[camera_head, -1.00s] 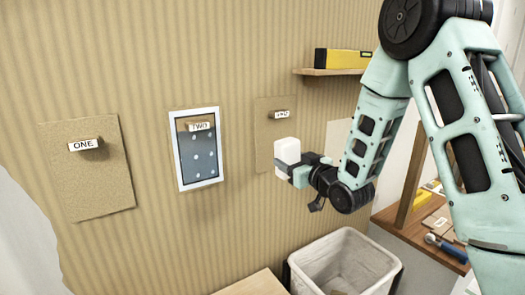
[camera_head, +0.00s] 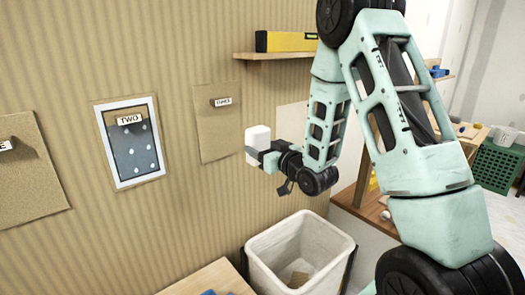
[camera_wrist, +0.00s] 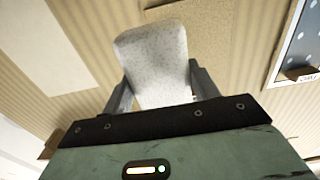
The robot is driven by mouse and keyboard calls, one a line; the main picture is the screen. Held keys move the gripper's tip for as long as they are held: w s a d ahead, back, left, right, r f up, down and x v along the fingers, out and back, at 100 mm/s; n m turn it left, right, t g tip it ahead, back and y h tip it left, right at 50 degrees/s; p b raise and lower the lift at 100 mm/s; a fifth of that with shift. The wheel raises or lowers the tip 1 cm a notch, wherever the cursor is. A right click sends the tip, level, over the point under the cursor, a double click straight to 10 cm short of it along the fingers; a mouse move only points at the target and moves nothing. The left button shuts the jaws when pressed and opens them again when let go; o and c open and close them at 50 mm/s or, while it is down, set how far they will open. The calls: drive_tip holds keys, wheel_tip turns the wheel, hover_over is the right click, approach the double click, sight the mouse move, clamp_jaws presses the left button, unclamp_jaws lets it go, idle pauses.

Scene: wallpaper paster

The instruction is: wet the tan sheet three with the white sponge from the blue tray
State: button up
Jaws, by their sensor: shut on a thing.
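My gripper (camera_head: 264,156) is shut on the white sponge (camera_head: 258,140), which points toward the wall. In the wrist view the sponge (camera_wrist: 155,62) stands between the two fingers (camera_wrist: 160,92). The tan sheet three (camera_head: 215,135) hangs on the striped wall, just left of the sponge, with a label (camera_head: 221,102) at its top. In the wrist view a tan sheet (camera_wrist: 205,35) lies behind and beside the sponge. I cannot tell whether the sponge touches the wall. The blue tray is not clearly seen; only a bit of blue (camera_head: 208,292) shows at the bottom edge.
A white-framed panel labelled TWO (camera_head: 130,143) and a tan sheet labelled ONE (camera_head: 28,175) are on the wall to the left. A shelf (camera_head: 272,55) with a yellow level (camera_head: 285,41) is above. A white bin (camera_head: 300,255) stands below, beside a wooden surface (camera_head: 212,280).

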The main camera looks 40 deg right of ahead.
drive_tip(key=shift+w+a+b, duration=0.15)
drive_tip(key=shift+w+b, duration=0.25)
drive_tip(key=shift+w, duration=2.6)
drive_tip(key=shift+w, duration=1.25)
drive_tip(key=shift+a, duration=0.15)
drive_tip(key=shift+s+a, duration=0.15)
drive_tip(key=shift+a, duration=5.75)
drive_tip(key=shift+d, duration=1.85)
drive_tip(key=shift+d, duration=0.1)
drive_tip(key=shift+d, duration=2)
drive_tip(key=shift+d, duration=0.2)
drive_tip(key=shift+d+r, duration=0.1)
drive_tip(key=shift+d, duration=1.75)
